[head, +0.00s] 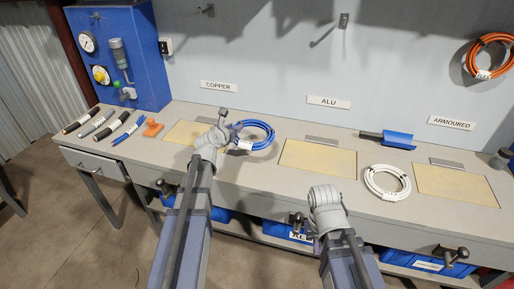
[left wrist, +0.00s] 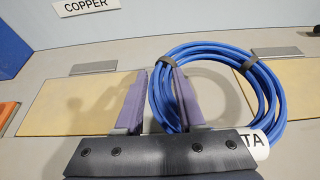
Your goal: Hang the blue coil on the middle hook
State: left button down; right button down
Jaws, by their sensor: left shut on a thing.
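The blue coil (head: 262,146) is a ring of blue cable with dark ties and a white tag, at the bench between the left and middle tan pads. In the left wrist view the coil (left wrist: 274,95) has one finger of my left gripper (left wrist: 158,95) inside its ring and the other outside, with its left side between them. My left gripper (head: 229,130) is shut on it in the head view. I cannot tell whether it touches the bench. The middle hook (head: 343,20) is on the wall above the ALU sign, empty. My right gripper (head: 325,215) is low before the bench; its fingers are unclear.
An orange coil (head: 488,55) hangs on the right hook. The left hook (head: 208,10) is empty. Cable pieces (head: 100,122) lie at the left, beside a blue panel box (head: 120,60).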

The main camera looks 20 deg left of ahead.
aim_at(236, 153)
pick_arm(q)
notch_tip(236, 153, down, 10)
jog(key=b, duration=1)
jog(key=shift+r, duration=0.3)
jog(key=c, duration=0.5)
grip_release()
jog(key=shift+f, duration=0.3)
jog(key=p+v, duration=0.3)
jog(key=v, duration=0.5)
jog(key=shift+r, duration=0.1)
jog(key=shift+w, duration=0.1)
